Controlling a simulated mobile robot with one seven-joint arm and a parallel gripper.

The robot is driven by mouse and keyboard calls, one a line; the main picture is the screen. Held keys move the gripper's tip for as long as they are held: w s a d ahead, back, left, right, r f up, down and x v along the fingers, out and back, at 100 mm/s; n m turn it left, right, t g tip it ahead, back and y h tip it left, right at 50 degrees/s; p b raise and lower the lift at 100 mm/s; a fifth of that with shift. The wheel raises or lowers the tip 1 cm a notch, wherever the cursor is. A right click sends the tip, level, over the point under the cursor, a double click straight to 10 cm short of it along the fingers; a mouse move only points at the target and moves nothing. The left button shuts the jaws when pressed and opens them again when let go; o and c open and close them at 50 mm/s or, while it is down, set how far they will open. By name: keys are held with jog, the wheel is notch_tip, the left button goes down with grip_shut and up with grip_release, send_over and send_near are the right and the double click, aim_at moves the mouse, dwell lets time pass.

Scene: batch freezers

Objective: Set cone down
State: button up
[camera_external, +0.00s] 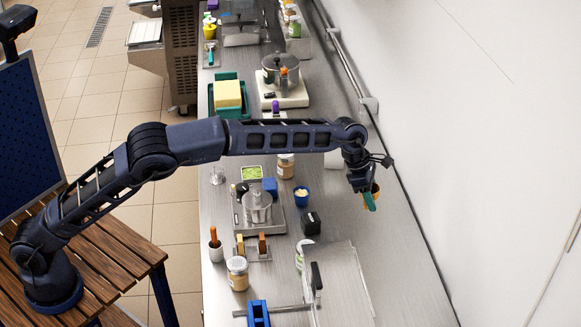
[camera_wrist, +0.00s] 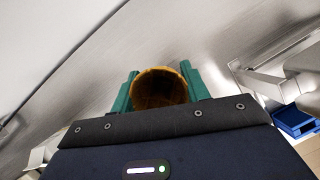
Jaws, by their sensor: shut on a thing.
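The cone (camera_wrist: 160,76) shows in the wrist view as a round orange-brown rim with a dark hollow inside, its opening facing the camera. My gripper (camera_wrist: 160,92) is shut on it, one green finger on each side. In the external view my gripper (camera_external: 370,199) is at the wall side of the steel counter (camera_external: 395,262), and a little of the orange cone (camera_external: 375,188) shows beside a green finger. The cone's lower part is hidden in both views. I cannot tell how far its tip is from the counter.
A slicer-like metal machine (camera_external: 345,275) stands nearer the front. The wall (camera_external: 480,130) is close on the right. Bare counter lies below my gripper.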

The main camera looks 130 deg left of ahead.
notch_tip(320, 180, down, 18)
jog(key=shift+f, duration=0.1)
dwell(0.5)
jog(key=shift+f, duration=0.15)
jog(key=o, duration=0.9)
jog(key=v, duration=1.2)
